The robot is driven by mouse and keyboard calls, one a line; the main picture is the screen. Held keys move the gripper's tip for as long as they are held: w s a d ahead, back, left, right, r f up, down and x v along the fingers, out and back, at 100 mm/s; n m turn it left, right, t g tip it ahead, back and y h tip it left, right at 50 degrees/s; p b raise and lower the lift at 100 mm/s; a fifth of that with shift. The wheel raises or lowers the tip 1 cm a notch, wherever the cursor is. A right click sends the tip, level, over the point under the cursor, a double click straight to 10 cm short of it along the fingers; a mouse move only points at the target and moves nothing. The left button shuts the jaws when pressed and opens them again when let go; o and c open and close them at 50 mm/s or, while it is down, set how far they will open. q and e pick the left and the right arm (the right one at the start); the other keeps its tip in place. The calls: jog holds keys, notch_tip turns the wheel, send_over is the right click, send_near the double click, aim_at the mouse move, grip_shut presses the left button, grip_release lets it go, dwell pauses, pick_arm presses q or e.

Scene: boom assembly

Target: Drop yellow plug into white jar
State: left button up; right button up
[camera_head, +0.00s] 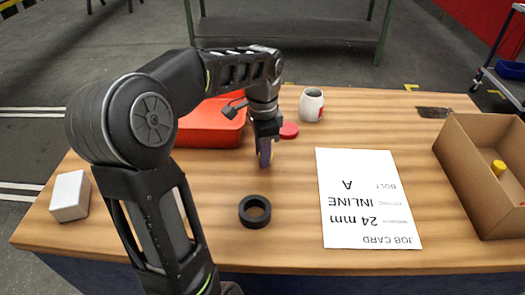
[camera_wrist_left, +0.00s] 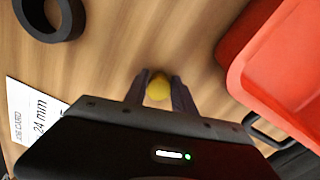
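The white jar (camera_head: 311,106) stands upright near the far edge of the table in the head view, with a red mark on its side. My left gripper (camera_head: 265,156) is over the table in front of the jar and to its left, pointing down. In the left wrist view its two fingers (camera_wrist_left: 159,92) are on both sides of the yellow plug (camera_wrist_left: 158,87) and appear to touch it. In the head view the plug is mostly hidden by the fingers. Whether the plug is clear of the table cannot be told. My right gripper is in neither view.
A red tray (camera_head: 210,126) lies behind my left arm, also in the left wrist view (camera_wrist_left: 262,75). A red disc (camera_head: 289,131) is near the jar. A black ring (camera_head: 255,211), job card (camera_head: 370,200), white block (camera_head: 70,196) and cardboard box (camera_head: 480,190) holding a yellow cylinder (camera_head: 498,168) surround.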

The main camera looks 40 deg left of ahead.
pick_arm(q)
jog(key=o, duration=0.4)
jog(key=shift+c, duration=0.2)
jog(key=shift+r, duration=0.15)
jog(key=shift+r, duration=0.55)
notch_tip(320, 180, up, 5)
jog(key=shift+f, duration=0.2)
notch_tip(320, 180, up, 6)
jog(key=p, duration=0.5)
jog(key=shift+r, duration=0.2)
